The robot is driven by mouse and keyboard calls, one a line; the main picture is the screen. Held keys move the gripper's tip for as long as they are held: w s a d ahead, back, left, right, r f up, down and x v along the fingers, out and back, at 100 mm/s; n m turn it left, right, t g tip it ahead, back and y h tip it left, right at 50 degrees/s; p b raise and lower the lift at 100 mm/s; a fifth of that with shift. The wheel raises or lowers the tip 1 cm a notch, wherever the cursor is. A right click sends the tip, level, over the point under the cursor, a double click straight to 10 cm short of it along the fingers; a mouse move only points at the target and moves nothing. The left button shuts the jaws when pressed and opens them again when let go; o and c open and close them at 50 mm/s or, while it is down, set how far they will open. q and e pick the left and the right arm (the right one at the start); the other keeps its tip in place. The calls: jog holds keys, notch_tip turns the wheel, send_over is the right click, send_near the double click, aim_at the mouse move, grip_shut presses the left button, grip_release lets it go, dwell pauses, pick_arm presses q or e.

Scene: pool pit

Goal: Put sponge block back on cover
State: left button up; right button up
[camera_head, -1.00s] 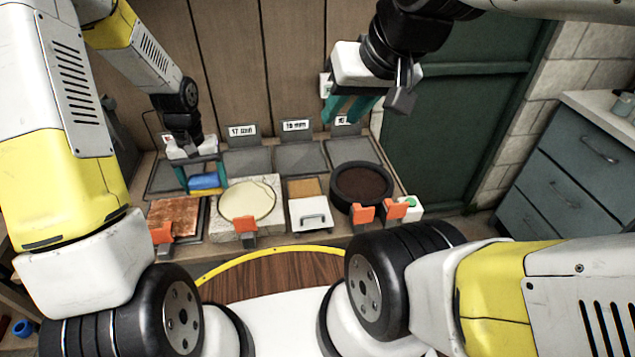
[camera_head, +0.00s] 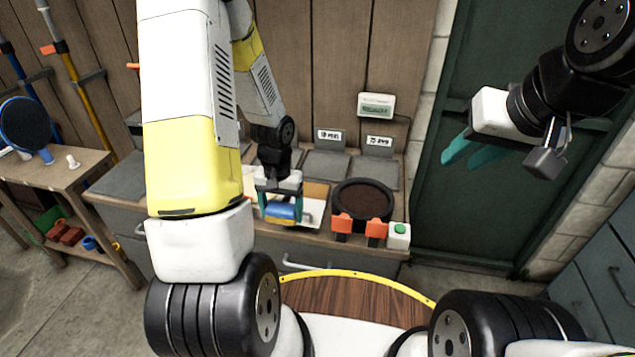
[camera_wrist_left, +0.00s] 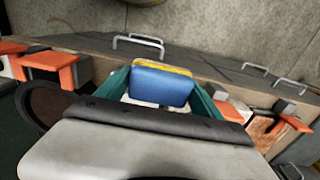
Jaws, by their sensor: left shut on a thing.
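The sponge block (camera_head: 283,211) is blue with a yellow layer. My left gripper (camera_head: 281,214) is shut on it, with one teal finger on each side. In the left wrist view the sponge block (camera_wrist_left: 160,84) sits between the fingertips. A white panel with a handle, which looks like the cover (camera_head: 314,209), lies on the bench just behind and right of the held sponge. The gripper and sponge hide part of it, and I cannot tell whether they touch. My right gripper (camera_head: 468,150) is open and empty, raised in front of the green door.
A round dark dish (camera_head: 362,198) stands right of the cover, with orange clamps (camera_head: 358,228) and a green button box (camera_head: 399,234) before it. Grey mats (camera_head: 325,164) lie at the back. A side table (camera_head: 50,175) holds a paddle.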

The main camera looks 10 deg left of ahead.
pick_arm(q)
send_over(307, 206)
jog(key=shift+f, duration=2.3)
jog(key=shift+f, duration=0.2)
jog(key=o, duration=1.6)
